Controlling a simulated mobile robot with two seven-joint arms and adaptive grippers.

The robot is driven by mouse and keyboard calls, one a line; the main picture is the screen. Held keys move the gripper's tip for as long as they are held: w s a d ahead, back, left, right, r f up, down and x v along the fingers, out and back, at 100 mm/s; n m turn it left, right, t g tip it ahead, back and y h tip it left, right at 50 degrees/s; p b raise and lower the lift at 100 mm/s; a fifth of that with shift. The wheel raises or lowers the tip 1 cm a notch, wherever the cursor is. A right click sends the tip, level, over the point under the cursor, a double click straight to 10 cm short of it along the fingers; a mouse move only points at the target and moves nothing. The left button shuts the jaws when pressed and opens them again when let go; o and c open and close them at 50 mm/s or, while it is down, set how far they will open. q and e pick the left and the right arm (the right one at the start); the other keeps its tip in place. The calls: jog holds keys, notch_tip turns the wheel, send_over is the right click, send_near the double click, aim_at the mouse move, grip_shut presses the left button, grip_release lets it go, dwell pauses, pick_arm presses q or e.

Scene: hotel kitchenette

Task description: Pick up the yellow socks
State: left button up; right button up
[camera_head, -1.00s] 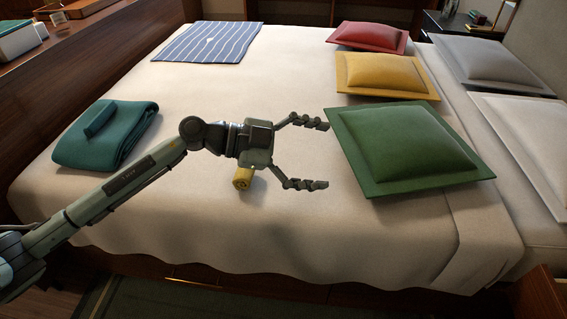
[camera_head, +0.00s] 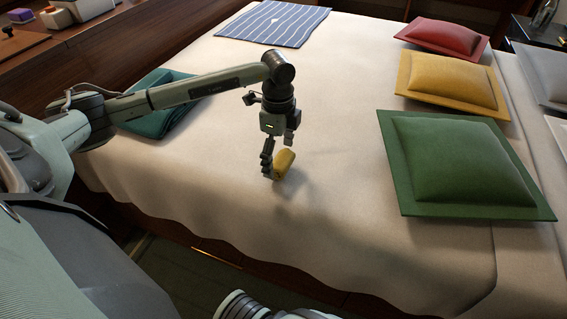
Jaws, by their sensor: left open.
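The yellow socks (camera_head: 285,164) are a small rolled bundle on the white bedspread, near the bed's front side. My left gripper (camera_head: 277,159) points down at them from above and is open. One finger stands at the left side of the socks. The other finger is at their upper right, its tip partly hidden behind them. I cannot tell whether either finger touches the socks. My right gripper is not in view.
The bed (camera_head: 340,225) has free room around the socks. A green cushion (camera_head: 455,165), a yellow cushion (camera_head: 452,80) and a red cushion (camera_head: 443,38) lie to the right. A striped blue cloth (camera_head: 272,23) lies at the back.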

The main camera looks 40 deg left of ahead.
pick_arm(q)
jog(key=shift+f, duration=0.95)
jog(key=shift+c, duration=0.2)
jog(key=c, duration=1.2)
jog(key=shift+r, duration=0.1)
